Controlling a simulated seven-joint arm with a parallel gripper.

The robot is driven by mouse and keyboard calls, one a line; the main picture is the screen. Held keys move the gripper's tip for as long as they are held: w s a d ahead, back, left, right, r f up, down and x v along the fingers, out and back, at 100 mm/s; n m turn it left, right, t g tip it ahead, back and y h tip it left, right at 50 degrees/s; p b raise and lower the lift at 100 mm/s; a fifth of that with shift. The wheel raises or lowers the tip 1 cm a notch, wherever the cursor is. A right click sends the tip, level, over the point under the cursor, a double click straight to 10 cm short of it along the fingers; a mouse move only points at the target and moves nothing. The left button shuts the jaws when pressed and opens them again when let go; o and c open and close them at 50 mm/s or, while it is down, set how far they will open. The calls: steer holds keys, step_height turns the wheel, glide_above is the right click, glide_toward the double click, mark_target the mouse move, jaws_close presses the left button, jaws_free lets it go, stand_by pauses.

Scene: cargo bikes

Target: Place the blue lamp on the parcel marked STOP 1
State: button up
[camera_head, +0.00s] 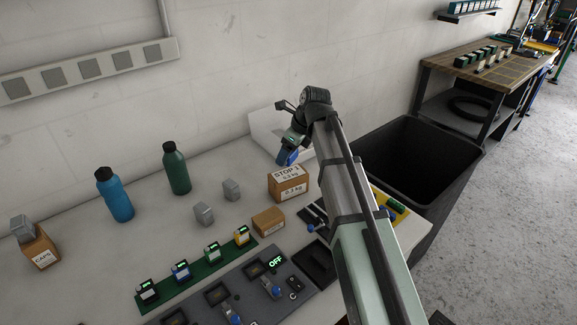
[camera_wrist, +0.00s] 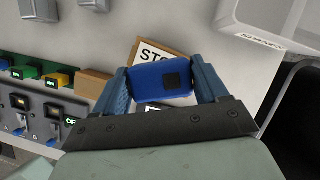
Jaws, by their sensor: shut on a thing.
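The blue lamp (camera_wrist: 158,82) is between the two blue fingers of my gripper (camera_wrist: 166,86) in the wrist view, with a dark square on its upper face. In the head view my gripper (camera_head: 287,158) is up above the parcel marked STOP 1 (camera_head: 290,186), near its back edge. The parcel is a brown cardboard box with white labels on the bench. In the wrist view the parcel (camera_wrist: 150,49) shows behind the lamp, which hides much of it. The lamp appears apart from the parcel, though the exact gap is hard to tell.
A smaller brown box (camera_head: 268,221) stands just left of the parcel. A green strip (camera_head: 205,272) holds several small lit devices, beside a grey switch panel (camera_head: 240,290). Blue (camera_head: 115,196) and green (camera_head: 176,168) bottles stand further left. A black bin (camera_head: 418,165) is at right.

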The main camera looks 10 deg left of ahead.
mark_target(288, 174)
steer(key=shift+f, duration=2.6)
steer(key=shift+f, duration=0.1)
steer(key=o, duration=1.1)
steer(key=shift+c, duration=0.2)
steer(key=v, duration=1.2)
